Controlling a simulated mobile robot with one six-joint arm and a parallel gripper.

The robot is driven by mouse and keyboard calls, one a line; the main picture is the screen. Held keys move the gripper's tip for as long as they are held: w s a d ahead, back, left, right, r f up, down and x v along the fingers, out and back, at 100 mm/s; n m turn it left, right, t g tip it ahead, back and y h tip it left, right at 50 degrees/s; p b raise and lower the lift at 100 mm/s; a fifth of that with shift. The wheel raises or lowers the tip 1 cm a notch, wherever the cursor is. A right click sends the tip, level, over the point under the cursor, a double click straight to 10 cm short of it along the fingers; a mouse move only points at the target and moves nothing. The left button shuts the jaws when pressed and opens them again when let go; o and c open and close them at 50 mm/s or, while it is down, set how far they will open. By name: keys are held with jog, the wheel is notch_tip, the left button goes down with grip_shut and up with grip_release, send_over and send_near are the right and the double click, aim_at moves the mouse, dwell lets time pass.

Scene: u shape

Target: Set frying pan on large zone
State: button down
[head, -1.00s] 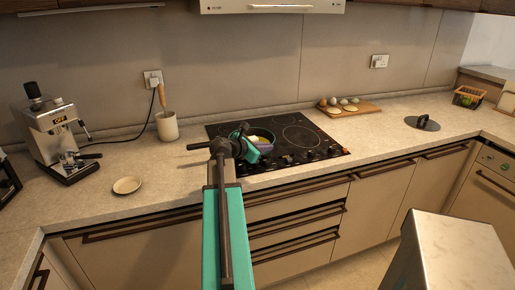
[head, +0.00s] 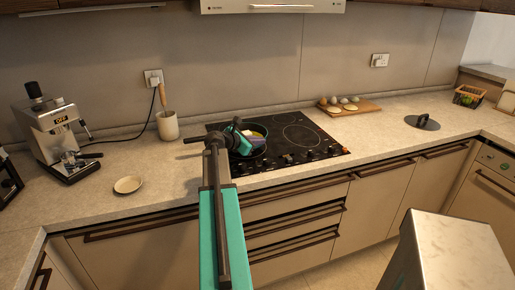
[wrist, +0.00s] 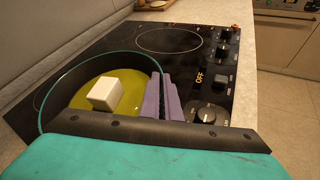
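The frying pan (head: 262,151) is dark with a teal rim and is over the left part of the black hob, mostly behind my arm in the head view. In the wrist view the pan (wrist: 75,80) holds yellow-green oil and a white block. My gripper (head: 252,134) has purple fingers; in the wrist view the fingers (wrist: 163,98) sit close together on either side of the pan's right wall. I cannot tell whether the pan touches the glass. The large zone, a wide ring (head: 299,138), lies right of the pan and is bare; it also shows in the wrist view (wrist: 168,40).
Control knobs (wrist: 207,110) line the hob's front edge. A wooden board (head: 350,108) with eggs and other food lies behind right. A dark round lid (head: 422,122) is farther right. A utensil pot (head: 167,126), a small plate (head: 128,185) and a coffee machine (head: 58,140) stand left.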

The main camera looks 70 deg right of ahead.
jog(key=shift+w+d+r, duration=0.1)
jog(key=shift+w+d, duration=0.15)
jog(key=shift+d, duration=0.05)
jog(key=shift+w+f, duration=0.1)
jog(key=shift+f, duration=0.15)
jog(key=shift+f+p, duration=0.4)
jog(key=shift+f, duration=1.15)
jog(key=c, duration=2.4)
grip_release()
jog(key=shift+f, duration=0.2)
jog(key=shift+c, duration=0.2)
jog(key=o, duration=0.4)
jog(key=shift+o, duration=0.2)
jog(key=shift+r, duration=0.15)
jog(key=b+v, duration=0.2)
jog(key=v, duration=1)
